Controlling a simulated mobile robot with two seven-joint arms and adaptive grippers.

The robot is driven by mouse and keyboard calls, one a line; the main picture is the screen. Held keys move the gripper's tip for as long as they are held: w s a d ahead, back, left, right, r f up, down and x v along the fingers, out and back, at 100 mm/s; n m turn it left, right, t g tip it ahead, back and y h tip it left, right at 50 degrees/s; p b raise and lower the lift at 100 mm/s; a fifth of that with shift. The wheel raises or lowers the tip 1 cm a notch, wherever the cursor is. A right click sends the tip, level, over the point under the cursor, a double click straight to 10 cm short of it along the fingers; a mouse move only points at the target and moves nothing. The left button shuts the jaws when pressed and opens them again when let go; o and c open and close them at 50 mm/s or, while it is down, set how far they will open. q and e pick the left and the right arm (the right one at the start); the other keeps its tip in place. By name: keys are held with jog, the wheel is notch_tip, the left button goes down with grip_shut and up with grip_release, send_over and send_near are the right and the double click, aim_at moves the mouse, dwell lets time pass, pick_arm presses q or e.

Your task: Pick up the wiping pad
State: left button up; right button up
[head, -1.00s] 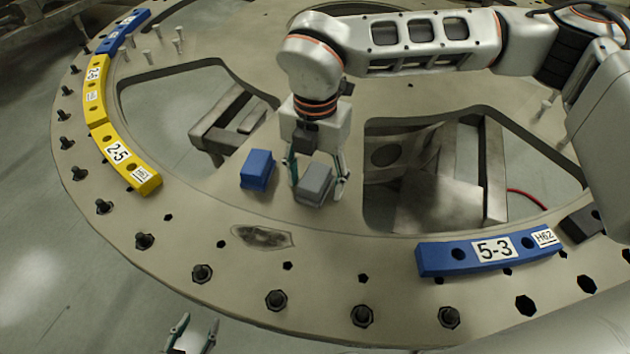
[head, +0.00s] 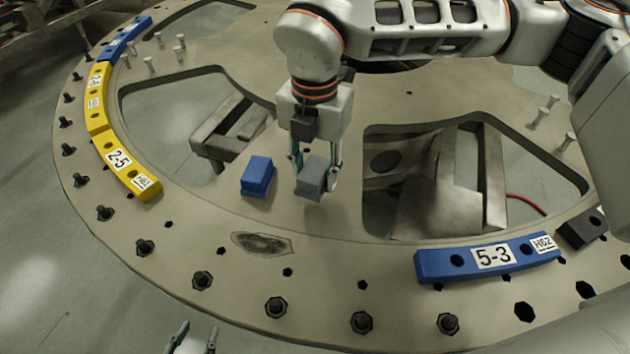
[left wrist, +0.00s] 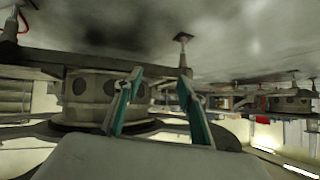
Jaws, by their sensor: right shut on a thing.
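The wiping pad, a grey block (head: 311,178), is between the fingers of my right gripper (head: 317,170), near the middle of the head view. My right gripper is shut on it, pointing down, and the pad appears slightly above the plate. A similar blue block (head: 257,176) stands on the plate just left of it, apart from the gripper. My left gripper (head: 193,340) is at the bottom edge of the head view, open and empty. Its spread fingers also show in the left wrist view (left wrist: 158,95).
The round turret plate (head: 340,270) has large cut-outs and upright bolts along its rim. A dark stained patch (head: 262,244) lies in front of the blocks. A blue segment marked 5-3 (head: 435,264) is at right; yellow segments (head: 128,167) are at left.

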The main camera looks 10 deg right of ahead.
aim_at(315, 168)
notch_tip(315, 168, up, 16)
jog(key=p, duration=0.1)
jog(key=shift+o, duration=0.7)
